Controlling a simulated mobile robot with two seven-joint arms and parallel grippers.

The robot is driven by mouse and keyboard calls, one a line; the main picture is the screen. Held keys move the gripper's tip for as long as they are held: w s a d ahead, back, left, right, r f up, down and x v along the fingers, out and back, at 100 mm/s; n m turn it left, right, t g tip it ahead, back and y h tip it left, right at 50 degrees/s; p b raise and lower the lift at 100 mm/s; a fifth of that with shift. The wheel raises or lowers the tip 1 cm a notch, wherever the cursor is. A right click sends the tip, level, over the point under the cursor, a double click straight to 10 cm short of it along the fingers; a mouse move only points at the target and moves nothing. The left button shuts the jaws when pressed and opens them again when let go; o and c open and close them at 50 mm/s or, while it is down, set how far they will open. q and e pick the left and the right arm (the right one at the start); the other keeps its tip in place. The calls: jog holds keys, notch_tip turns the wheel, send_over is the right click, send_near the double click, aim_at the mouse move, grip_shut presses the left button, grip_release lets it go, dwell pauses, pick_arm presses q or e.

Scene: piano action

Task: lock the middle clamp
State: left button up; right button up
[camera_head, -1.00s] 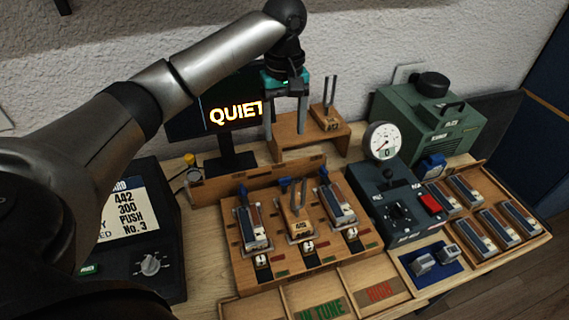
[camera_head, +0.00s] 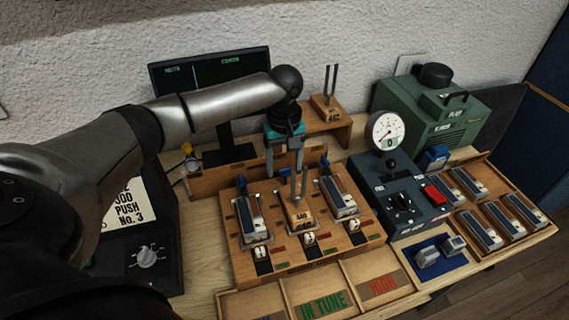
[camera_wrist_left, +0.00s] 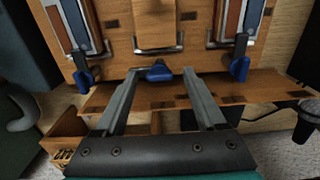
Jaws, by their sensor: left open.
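The middle clamp's blue lever (camera_wrist_left: 157,72) shows in the wrist view at the board's edge, behind a wooden block. In the head view it is mostly hidden by my gripper. A tuning fork on a wooden block (camera_head: 299,212) sits in the middle station. My left gripper (camera_head: 284,172) is open and points down just behind that block. In the wrist view its fingertips (camera_wrist_left: 160,78) are on either side of the middle lever, with gaps visible; I cannot tell whether they touch it. My right gripper is not in view.
Blue levers of the outer clamps stand at left (camera_head: 242,182) and right (camera_head: 324,161), beside bar blocks. A raised wooden shelf (camera_head: 330,135) with another fork and a monitor (camera_head: 205,75) stand behind. A gauge box (camera_head: 392,195) is at the right.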

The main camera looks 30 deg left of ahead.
pick_arm(q)
grip_shut()
dwell(0.6)
